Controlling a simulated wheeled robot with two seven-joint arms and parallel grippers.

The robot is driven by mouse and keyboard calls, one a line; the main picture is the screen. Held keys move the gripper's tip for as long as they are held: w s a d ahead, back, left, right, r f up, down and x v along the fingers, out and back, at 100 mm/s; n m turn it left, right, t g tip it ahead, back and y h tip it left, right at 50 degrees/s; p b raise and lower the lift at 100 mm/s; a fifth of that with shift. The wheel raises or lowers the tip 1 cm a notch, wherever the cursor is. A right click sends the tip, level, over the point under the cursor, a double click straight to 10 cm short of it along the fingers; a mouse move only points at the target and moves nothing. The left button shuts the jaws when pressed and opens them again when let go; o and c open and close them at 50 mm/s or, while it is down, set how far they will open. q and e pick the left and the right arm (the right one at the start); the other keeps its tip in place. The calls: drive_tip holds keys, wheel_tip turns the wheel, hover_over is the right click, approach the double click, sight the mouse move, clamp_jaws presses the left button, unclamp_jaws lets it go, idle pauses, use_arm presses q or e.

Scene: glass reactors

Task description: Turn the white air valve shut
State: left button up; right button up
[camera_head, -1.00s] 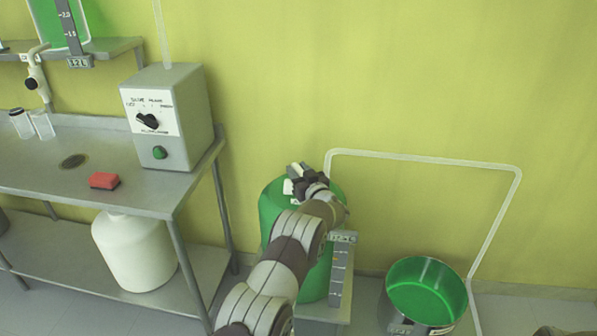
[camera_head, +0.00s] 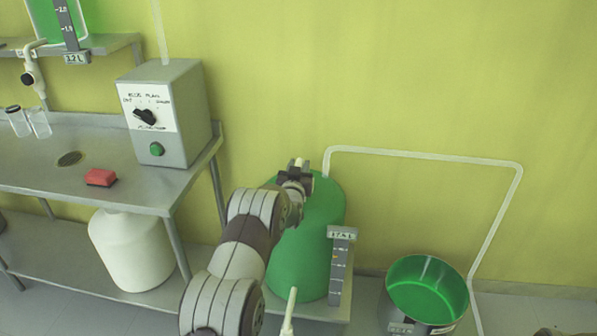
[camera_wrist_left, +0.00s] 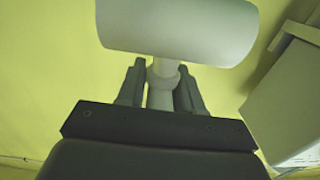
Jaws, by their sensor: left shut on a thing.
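The green tank (camera_head: 318,235) stands on a low stand, with a white pipe running from near its top. My left gripper (camera_head: 297,172) is at the top of this tank, shut on the white air valve (camera_head: 301,162). In the left wrist view, the valve shows as a thick white crosspiece (camera_wrist_left: 180,30) on a thinner stem. The fingers of my left gripper (camera_wrist_left: 160,88) are on both sides of the stem, below the crosspiece. My gripper partly hides the valve in the head view. My right gripper is in neither view.
A gauge with a small display (camera_head: 341,262) stands at the tank's right side. A green open vessel (camera_head: 427,285) is on the right, by the white pipe (camera_head: 430,157). On the left are a steel table (camera_head: 115,187), a control box (camera_head: 170,112) and a red block (camera_head: 101,177).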

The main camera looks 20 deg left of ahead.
use_arm(q)
drive_tip(key=shift+h, duration=0.3)
drive_tip(key=o, duration=0.8)
drive_tip(key=v, duration=1.2)
drive_tip(key=shift+s, duration=0.4)
drive_tip(key=shift+f, duration=0.1)
